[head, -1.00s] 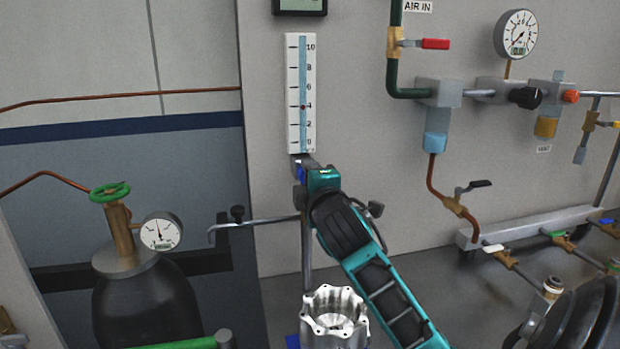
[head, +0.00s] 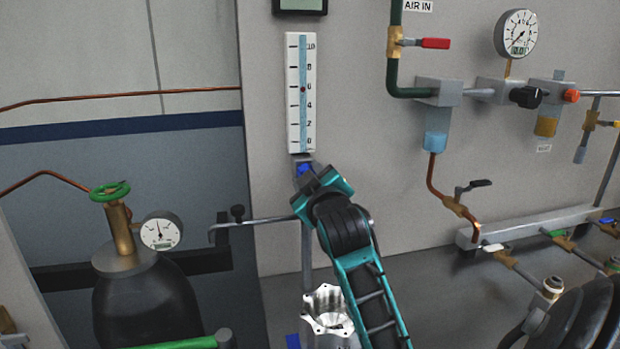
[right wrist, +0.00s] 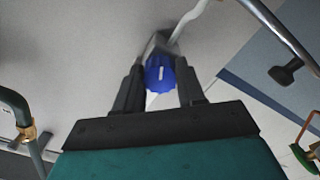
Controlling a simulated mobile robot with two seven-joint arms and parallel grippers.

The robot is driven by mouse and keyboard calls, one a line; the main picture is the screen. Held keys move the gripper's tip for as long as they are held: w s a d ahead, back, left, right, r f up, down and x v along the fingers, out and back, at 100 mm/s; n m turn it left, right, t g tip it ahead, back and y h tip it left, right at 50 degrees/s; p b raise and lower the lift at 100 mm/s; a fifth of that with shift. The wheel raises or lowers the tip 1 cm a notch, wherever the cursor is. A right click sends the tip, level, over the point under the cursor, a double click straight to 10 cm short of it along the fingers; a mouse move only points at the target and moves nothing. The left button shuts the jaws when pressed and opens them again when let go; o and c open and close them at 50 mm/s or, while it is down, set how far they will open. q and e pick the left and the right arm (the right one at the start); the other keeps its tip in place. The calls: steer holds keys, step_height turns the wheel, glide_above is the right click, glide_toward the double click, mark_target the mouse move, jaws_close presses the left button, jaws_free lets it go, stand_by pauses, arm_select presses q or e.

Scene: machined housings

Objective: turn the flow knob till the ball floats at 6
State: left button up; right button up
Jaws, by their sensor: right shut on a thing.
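The flow tube (head: 301,120) is a white upright strip on the wall with a blue channel and marks from 0 to 10. Its small dark red ball (head: 303,89) floats level with the 6 mark or a hair below it. The blue flow knob (head: 304,168) sits just under the tube. My right gripper (head: 307,175) reaches up to it from below. In the right wrist view, the blue knob (right wrist: 160,74) is between the two dark fingers of my right gripper (right wrist: 160,88), which is shut on it. My left gripper is not in view.
A machined metal housing (head: 328,318) stands below, beside my right arm. A thin metal rod (head: 262,222) juts left near the arm. A dark gas cylinder (head: 148,300) stands at left. Pipes, valves and a gauge (head: 518,34) fill the right wall.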

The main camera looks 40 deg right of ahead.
steer(key=shift+m, duration=0.5)
steer(key=o, duration=1.1)
steer(key=shift+c, duration=0.2)
